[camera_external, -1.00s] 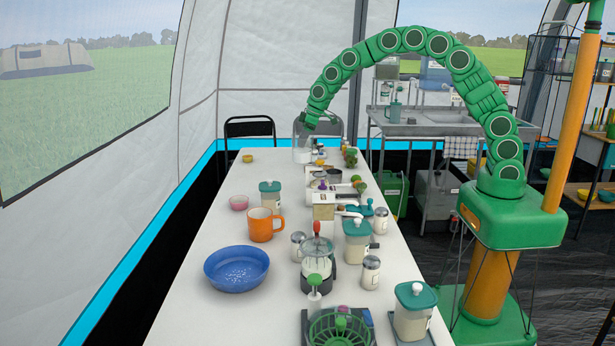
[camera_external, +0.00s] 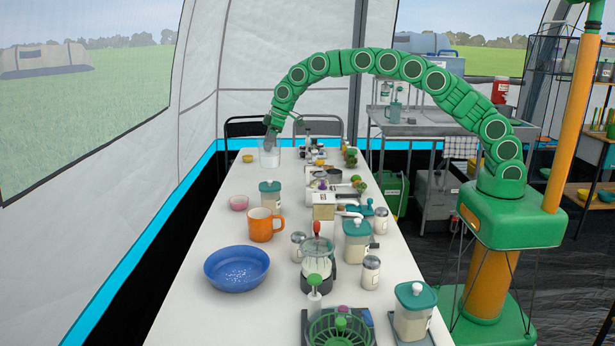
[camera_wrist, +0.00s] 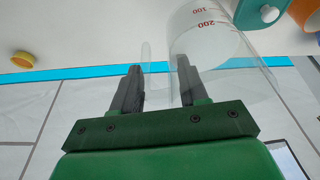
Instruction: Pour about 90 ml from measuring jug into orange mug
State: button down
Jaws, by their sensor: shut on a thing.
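The clear measuring jug (camera_external: 269,158) is at the far end of the white table. My gripper (camera_external: 270,137) is shut on it. In the wrist view the jug (camera_wrist: 225,60) fills the upper right, with red 100 and 200 marks, and the fingers of my gripper (camera_wrist: 158,85) sit on either side of its clear handle. I cannot tell the liquid level, or whether the jug touches the table. The orange mug (camera_external: 262,225) stands upright on the table's left half, nearer the camera and apart from the jug. Its inside is hidden; part of it shows in the wrist view (camera_wrist: 306,14).
A teal-lidded canister (camera_external: 270,196) and a pink bowl (camera_external: 239,202) stand between jug and mug. A blue bowl (camera_external: 236,268) is in front of the mug. Jars and gadgets crowd the table's right side. A small yellow bowl (camera_external: 248,158) is left of the jug.

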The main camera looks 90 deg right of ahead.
jog(key=w+a+n, duration=0.1)
jog(key=w+a, duration=0.3)
jog(key=a, duration=0.3)
jog(key=w+a+f+n+y, duration=0.1)
jog(key=w+a+n, duration=0.1)
jog(key=w+a, duration=0.3)
jog(key=shift+a+f+n+g, duration=0.2)
jog(key=shift+a+n+g, duration=0.1)
jog(key=shift+a, duration=0.8)
jog(key=shift+a, duration=0.1)
jog(key=s+a+r+n+t+h, duration=0.2)
jog(key=s+a+t+h, duration=0.1)
jog(key=a+h, duration=0.4)
jog(key=shift+s+a+t+h, duration=0.25)
jog(key=shift+t+h, duration=0.25)
jog(key=shift+t, duration=0.3)
jog(key=shift+s+a+t+h, duration=0.2)
jog(key=shift+a+t+h, duration=0.2)
jog(key=shift+h, duration=0.2)
jog(key=shift+s+a+f+n+t+h+b, duration=0.15)
jog(key=shift+a+n+t+h+b, duration=0.2)
jog(key=shift+b, duration=0.55)
jog(key=shift+s+a+f+n+t+h+b, duration=0.15)
jog(key=shift+a+h+b, duration=0.15)
jog(key=shift+h+b, duration=0.4)
dwell(1.5)
